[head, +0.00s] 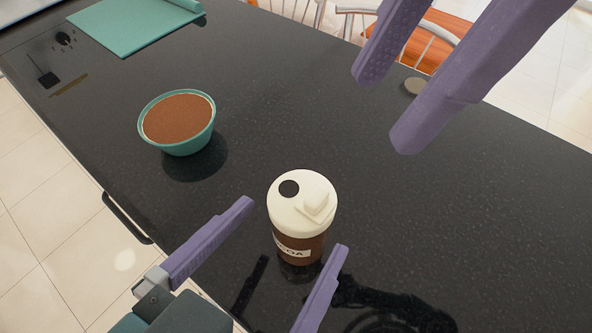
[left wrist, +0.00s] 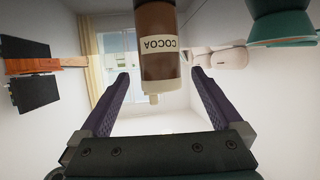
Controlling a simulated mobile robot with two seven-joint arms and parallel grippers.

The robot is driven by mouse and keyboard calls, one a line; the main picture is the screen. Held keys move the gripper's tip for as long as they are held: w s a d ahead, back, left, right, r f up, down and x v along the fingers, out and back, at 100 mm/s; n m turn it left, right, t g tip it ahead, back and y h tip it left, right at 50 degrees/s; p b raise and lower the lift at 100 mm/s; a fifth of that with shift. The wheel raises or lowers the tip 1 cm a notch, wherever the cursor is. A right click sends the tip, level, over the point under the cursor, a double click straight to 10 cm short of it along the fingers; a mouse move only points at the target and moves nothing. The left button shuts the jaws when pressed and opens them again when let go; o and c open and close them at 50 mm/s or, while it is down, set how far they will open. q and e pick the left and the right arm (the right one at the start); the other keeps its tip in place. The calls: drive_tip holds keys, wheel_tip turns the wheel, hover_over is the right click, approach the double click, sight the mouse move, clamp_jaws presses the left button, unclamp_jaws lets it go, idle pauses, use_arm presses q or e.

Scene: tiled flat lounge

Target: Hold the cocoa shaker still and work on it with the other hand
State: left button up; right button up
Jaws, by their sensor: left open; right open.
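The cocoa shaker (head: 298,215) stands upright on the dark counter, with a brown body, a COCOA label and a cream lid. The lid (head: 300,195) has a dark round spot on its left and a raised cream piece on its right. My left gripper (head: 295,225) is open, its purple fingers on either side of the shaker, apparently not touching it. In the left wrist view the shaker (left wrist: 159,20) appears upside down between the open fingers. My right gripper (head: 384,110) is open and empty, above and to the right of the shaker.
A teal bowl (head: 177,146) of brown powder stands left of the shaker. A teal mat (head: 135,25) lies at the far left. Chairs (head: 430,45) stand beyond the counter (head: 480,210), which is clear at right.

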sight(313, 196)
use_arm(q)
drive_tip(key=x, duration=0.7)
drive_tip(key=shift+w+f, duration=0.1)
drive_tip(key=shift+w, duration=0.1)
drive_tip(key=shift+c, duration=0.4)
drive_tip(key=c, duration=1.4)
